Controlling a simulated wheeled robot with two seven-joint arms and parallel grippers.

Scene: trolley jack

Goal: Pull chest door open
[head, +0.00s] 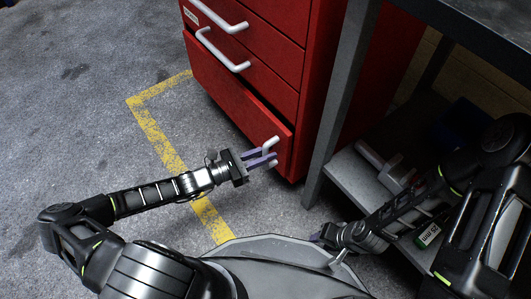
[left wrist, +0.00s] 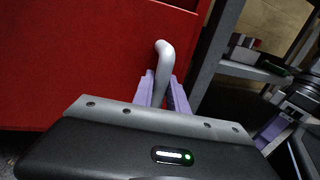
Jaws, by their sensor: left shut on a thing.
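The red chest (head: 315,60) stands at top centre in the head view. Its lowest front panel, the door (head: 235,95), shows a dark gap along its top edge. My left gripper (head: 262,158) is shut on the white door handle (head: 269,143) near the panel's lower right corner. In the left wrist view, the handle (left wrist: 163,62) rises between the two purple fingers, with the red door (left wrist: 80,60) behind. My right gripper (head: 318,239) is low at centre right in the head view, apart from the chest; its jaw opening is unclear.
Two drawers with white handles (head: 222,50) are above the door. A grey workbench (head: 480,35) with a leg and lower shelf (head: 355,180) stands right of the chest, close to my right arm. Floor with a yellow line (head: 160,130) is clear on the left.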

